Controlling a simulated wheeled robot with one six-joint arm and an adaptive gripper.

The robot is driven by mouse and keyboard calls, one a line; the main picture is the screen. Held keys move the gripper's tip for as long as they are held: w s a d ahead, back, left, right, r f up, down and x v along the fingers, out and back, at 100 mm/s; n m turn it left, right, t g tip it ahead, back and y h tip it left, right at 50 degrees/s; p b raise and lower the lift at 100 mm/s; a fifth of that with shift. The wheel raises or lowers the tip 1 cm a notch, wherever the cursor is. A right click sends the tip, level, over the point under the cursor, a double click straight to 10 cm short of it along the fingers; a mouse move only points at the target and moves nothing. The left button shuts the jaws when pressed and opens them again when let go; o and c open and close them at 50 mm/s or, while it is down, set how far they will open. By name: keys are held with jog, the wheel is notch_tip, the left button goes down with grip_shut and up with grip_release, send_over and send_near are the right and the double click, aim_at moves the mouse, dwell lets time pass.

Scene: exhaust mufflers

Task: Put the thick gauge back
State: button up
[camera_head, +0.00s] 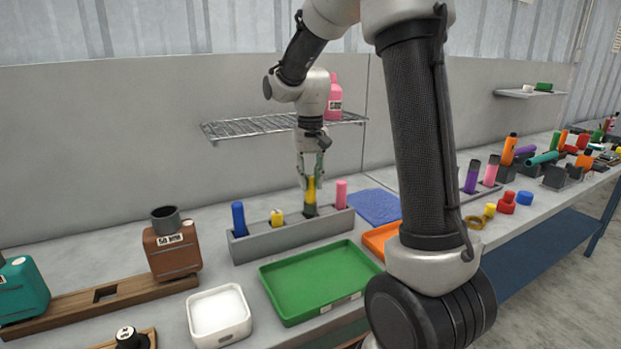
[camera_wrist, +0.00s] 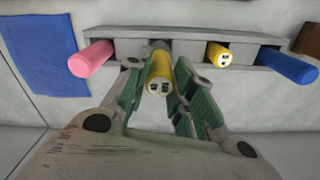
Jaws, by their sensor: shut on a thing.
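My gripper (camera_head: 312,180) points down over the grey rack (camera_head: 290,238) and is shut on a yellow gauge (camera_head: 311,190). In the wrist view the held yellow gauge (camera_wrist: 160,76) stands between the green fingers, its end with dark marks facing the camera. Its lower end is at the rack, between the pink gauge and a shorter-looking yellow gauge; I cannot tell how deep it sits. The rack also holds a blue gauge (camera_head: 238,218), the other yellow gauge (camera_head: 277,217) and a pink gauge (camera_head: 341,193), all upright. The held gauge looks thicker than the other yellow one.
A green tray (camera_head: 318,284) lies in front of the rack, with a white tray (camera_head: 220,316) at its left. A blue cloth (camera_head: 375,206) lies right of the rack. A wire shelf (camera_head: 250,126) with a pink bottle (camera_head: 334,98) is on the wall behind my arm.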

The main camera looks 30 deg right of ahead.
jog(key=shift+f, duration=0.55)
jog(key=o, duration=1)
notch_tip(320, 180, up, 13)
jog(key=s+f+n+t, duration=0.1)
jog(key=s, duration=0.7)
jog(key=s+f+n+t, duration=0.1)
jog(key=s+t, duration=0.1)
jog(key=s, duration=0.7)
jog(key=s+f+n+t, duration=0.1)
jog(key=s, duration=0.7)
jog(key=shift+s+d+f, duration=0.2)
jog(key=shift+s+f, duration=0.05)
jog(key=shift+f, duration=0.15)
